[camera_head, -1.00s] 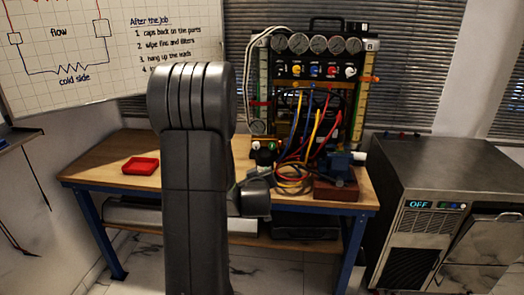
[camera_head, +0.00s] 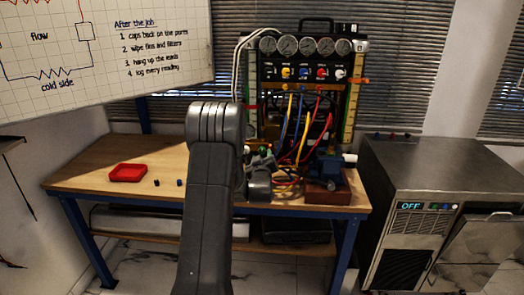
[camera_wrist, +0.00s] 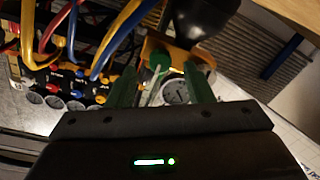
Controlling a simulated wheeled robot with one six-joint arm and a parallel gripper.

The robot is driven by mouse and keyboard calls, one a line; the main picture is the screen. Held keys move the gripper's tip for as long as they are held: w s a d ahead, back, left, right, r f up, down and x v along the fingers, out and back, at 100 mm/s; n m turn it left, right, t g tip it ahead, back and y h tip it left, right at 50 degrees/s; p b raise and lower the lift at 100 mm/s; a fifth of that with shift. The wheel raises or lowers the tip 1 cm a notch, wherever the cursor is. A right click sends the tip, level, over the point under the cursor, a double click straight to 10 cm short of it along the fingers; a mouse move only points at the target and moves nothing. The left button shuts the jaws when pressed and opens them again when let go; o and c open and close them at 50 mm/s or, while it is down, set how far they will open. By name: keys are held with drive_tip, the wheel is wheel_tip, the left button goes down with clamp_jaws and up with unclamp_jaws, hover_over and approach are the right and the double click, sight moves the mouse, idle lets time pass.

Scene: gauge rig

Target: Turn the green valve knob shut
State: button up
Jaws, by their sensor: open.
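In the wrist view my gripper (camera_wrist: 160,72) is open, with two green fingers spread apart. Between the fingertips a small green piece, which looks like the green valve knob (camera_wrist: 158,60), shows in front of an orange block (camera_wrist: 178,52). I cannot tell whether either finger touches it. In the head view my arm covers the area left of the hoses.
The gauge panel (camera_head: 305,47) stands at the back of the bench (camera_head: 105,172), with blue, yellow and red hoses (camera_head: 329,128) hanging close by. A blue vise (camera_head: 328,169) stands right of them.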

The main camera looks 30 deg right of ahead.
sight(262, 152)
drive_tip(key=shift+p+x, duration=0.3)
drive_tip(key=shift+x, duration=1.55)
drive_tip(key=shift+c, duration=0.2)
drive_tip(key=c, duration=1)
